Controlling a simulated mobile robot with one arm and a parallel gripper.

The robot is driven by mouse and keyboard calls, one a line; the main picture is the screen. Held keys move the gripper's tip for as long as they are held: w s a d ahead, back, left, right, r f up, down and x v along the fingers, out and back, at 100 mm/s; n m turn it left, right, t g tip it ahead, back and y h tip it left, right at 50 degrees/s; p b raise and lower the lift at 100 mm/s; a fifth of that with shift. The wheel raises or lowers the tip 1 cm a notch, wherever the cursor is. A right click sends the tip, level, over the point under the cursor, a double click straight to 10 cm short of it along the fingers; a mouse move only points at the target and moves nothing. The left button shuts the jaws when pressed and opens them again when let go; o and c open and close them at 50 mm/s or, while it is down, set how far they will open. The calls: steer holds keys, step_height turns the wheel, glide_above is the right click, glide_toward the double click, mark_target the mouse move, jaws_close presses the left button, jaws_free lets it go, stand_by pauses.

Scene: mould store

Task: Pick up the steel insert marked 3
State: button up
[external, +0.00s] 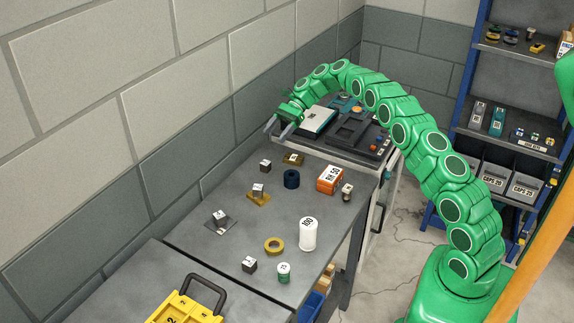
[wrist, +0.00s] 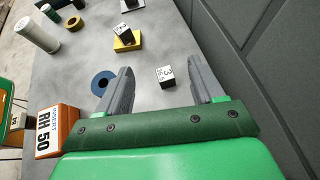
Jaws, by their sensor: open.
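The steel insert marked 3 (wrist: 166,77) is a small dark cube with a white marked top. In the wrist view it lies on the grey table, apart from both fingers, in the gap ahead of my gripper (wrist: 160,66). The matching cube (external: 265,166) stands in the external view near the wall side of the table, where its mark is too small to read. My gripper (external: 280,127) is open and empty, above the far end of the table, with its fingers reaching toward the insert. Nothing hides the insert.
A blue ring (wrist: 104,83) and an orange box (wrist: 60,130) lie to its left in the wrist view. A similar cube (wrist: 123,33) rests on a yellow block (wrist: 127,43). The wall (wrist: 270,60) is close.

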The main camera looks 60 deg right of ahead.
glide_toward(266, 162)
steer(key=x, duration=0.3)
steer(key=shift+x, duration=2.5)
steer(key=shift+c, duration=0.4)
jaws_close()
